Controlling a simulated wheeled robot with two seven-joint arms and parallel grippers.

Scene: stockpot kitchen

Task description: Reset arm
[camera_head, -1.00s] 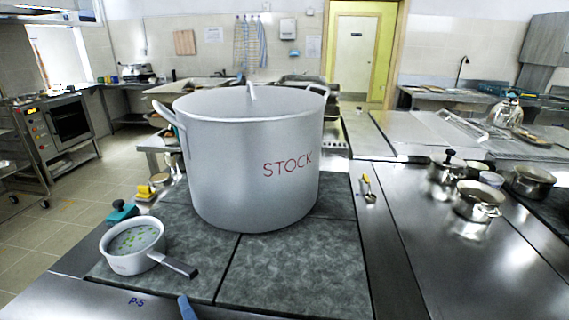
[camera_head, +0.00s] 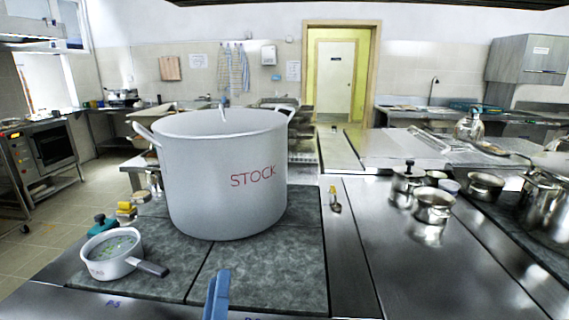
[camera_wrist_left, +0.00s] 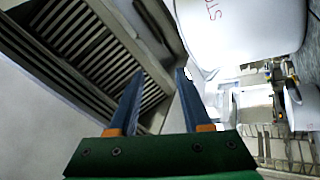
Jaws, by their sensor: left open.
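My left gripper (camera_head: 217,293) shows at the bottom edge of the head view as blue fingers, in front of the stove top. In the left wrist view my left gripper (camera_wrist_left: 159,74) has its two blue fingers apart with nothing between them. The big stockpot (camera_head: 222,172), marked STOCK, stands upright on the grey stove top (camera_head: 270,270), beyond the gripper and apart from it. Part of the pot's white side (camera_wrist_left: 235,30) shows in the left wrist view. My right gripper is not in view.
A small white saucepan (camera_head: 112,268) with green bits in its liquid sits at the stove's left, its handle pointing right. Steel pots (camera_head: 433,204) stand on the counter at right. The steel counter (camera_head: 400,270) in front of them is clear.

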